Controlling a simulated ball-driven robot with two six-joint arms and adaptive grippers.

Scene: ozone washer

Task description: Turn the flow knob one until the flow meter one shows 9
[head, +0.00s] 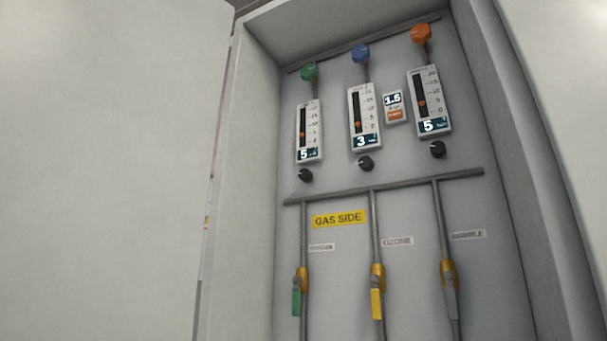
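Three flow meters hang in a row in the grey cabinet in the head view. The left flow meter (308,131) shows 5, the middle flow meter (364,119) shows 3 and the right flow meter (429,101) shows 5. Under each is a round black knob: the left knob (305,175), the middle knob (365,164) and the right knob (438,149). I cannot read a label that says which knob or meter is number one. Neither of my grippers is in view.
A small display (394,107) reads 1.5. Green (309,72), blue (361,53) and orange (421,34) caps top the meters. Below the yellow GAS SIDE sign (339,219) are pipes with lever valves, such as the yellow lever (376,303). The cabinet side wall (240,180) borders the opening.

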